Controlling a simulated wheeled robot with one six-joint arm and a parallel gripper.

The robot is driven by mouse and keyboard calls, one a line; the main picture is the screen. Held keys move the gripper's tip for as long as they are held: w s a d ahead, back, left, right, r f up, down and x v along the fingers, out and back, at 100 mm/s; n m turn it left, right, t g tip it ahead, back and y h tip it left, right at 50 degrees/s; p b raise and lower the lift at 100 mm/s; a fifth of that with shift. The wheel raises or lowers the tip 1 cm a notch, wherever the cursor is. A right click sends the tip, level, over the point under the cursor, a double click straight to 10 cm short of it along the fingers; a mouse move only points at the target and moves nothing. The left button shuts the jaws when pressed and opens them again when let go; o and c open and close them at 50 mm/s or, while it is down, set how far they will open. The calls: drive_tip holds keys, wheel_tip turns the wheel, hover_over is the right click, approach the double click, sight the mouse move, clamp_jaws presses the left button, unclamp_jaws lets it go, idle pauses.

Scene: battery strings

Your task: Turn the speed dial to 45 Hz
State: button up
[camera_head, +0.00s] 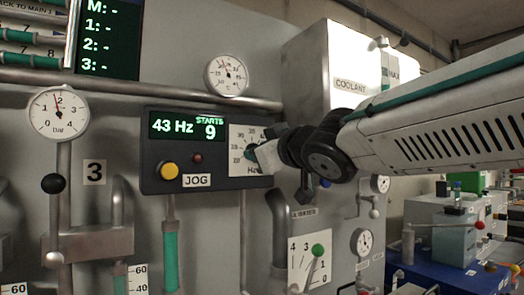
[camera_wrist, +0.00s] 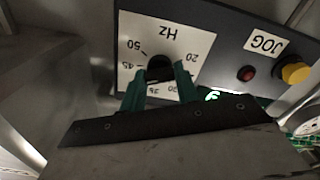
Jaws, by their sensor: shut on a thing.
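The speed dial is a black knob (camera_wrist: 159,65) on a white scale plate (camera_wrist: 172,32) marked Hz, with 20, 45 and 50 among its numbers. My gripper (camera_wrist: 160,74) has its green fingers on either side of the knob and is shut on it. The knob's lower part and its pointer are hidden by the fingers. In the head view the scale plate (camera_head: 239,137) is partly covered by my gripper (camera_head: 256,153), which reaches in from the right.
A yellow button (camera_head: 169,171) and a small red one (camera_head: 197,158) sit left of the dial, near a JOG label (camera_head: 197,180). A lever with a green knob (camera_head: 318,249) stands below right. A round gauge (camera_head: 227,74) and pipe are above.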

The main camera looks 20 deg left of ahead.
drive_tip(key=shift+f+m, duration=0.15)
drive_tip(key=shift+m, duration=1.35)
drive_tip(key=o, duration=1)
drive_tip(key=v, duration=0.7)
drive_tip(key=shift+s+d, duration=0.2)
drive_tip(key=shift+d, duration=0.1)
